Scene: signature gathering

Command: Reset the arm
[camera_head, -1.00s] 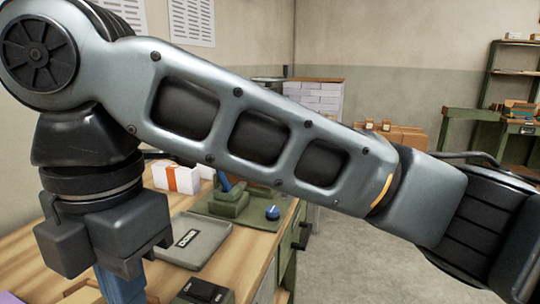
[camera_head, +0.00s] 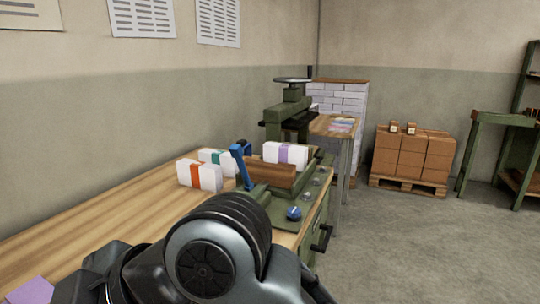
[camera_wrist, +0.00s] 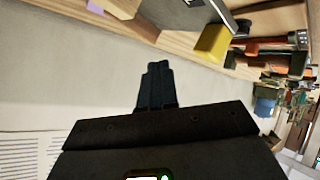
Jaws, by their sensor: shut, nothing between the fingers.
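My gripper (camera_wrist: 157,85) shows in the wrist view as two dark fingers closed against each other with nothing between them. It is apart from the wooden workbench (camera_wrist: 130,25), whose edge crosses the upper part of that tilted view. In the head view my arm's rounded grey joint fills the bottom middle, in front of the wooden workbench (camera_head: 75,237). The gripper itself is outside the head view.
On the bench stand paper bundles with an orange band (camera_head: 197,176) and a purple band (camera_head: 286,154). Beside them is a green press (camera_head: 288,118) with a blue lever (camera_head: 240,165). Boxes on a pallet (camera_head: 408,185) stand behind. The floor (camera_head: 400,250) at right is clear.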

